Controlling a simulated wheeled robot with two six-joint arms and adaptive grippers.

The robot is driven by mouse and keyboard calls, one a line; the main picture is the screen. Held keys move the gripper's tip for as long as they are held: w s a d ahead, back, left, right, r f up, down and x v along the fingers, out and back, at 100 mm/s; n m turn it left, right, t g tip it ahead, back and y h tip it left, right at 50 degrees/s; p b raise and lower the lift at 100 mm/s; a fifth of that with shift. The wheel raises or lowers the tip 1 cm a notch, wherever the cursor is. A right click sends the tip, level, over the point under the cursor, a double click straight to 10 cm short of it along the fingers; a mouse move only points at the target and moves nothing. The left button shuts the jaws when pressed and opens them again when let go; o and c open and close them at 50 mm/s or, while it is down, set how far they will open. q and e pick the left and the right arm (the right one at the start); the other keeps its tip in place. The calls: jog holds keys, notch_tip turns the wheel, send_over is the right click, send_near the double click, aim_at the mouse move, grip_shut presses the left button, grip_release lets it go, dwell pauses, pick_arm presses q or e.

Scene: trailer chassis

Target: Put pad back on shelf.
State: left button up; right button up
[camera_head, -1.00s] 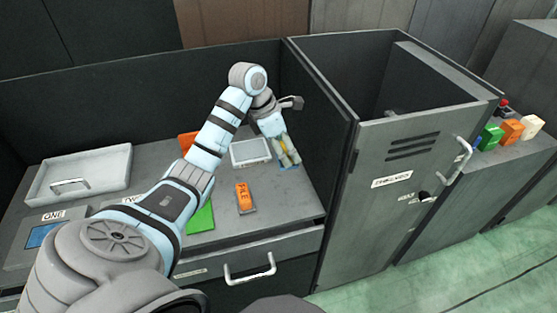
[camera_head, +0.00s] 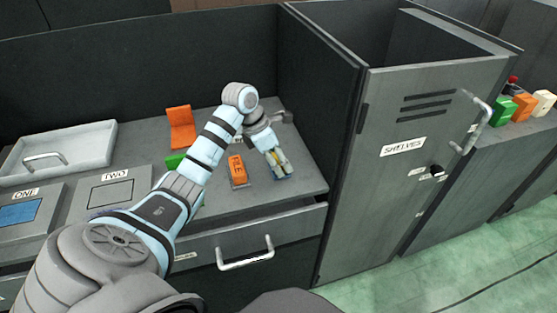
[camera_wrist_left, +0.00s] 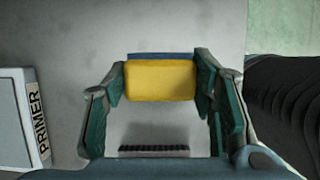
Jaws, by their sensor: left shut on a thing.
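The pad is a yellow block with a blue underside (camera_wrist_left: 160,80). It sits between the fingers of my left gripper (camera_wrist_left: 158,85) in the left wrist view, and the gripper is shut on it. In the head view the left gripper (camera_head: 282,168) is low over the right part of the grey bench, and the pad shows only as a small yellow and blue patch. I cannot tell whether it touches the bench. A grey cabinet (camera_head: 400,215) labelled SHELVES stands to the right, its door shut. My right gripper is not in view.
An orange item (camera_head: 237,168) lies just left of the gripper. A box marked PRIMER (camera_wrist_left: 18,125) is left in the wrist view. An orange stand (camera_head: 181,130), a pale tray (camera_head: 80,148), and blocks marked ONE and TWO are farther left. A dark panel borders the bench's right side.

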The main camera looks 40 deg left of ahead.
pick_arm(q)
jog(key=shift+f, duration=0.1)
jog(key=o, duration=1.1)
jog(key=shift+r, duration=0.3)
jog(key=p+v, duration=0.2)
jog(key=v, duration=1)
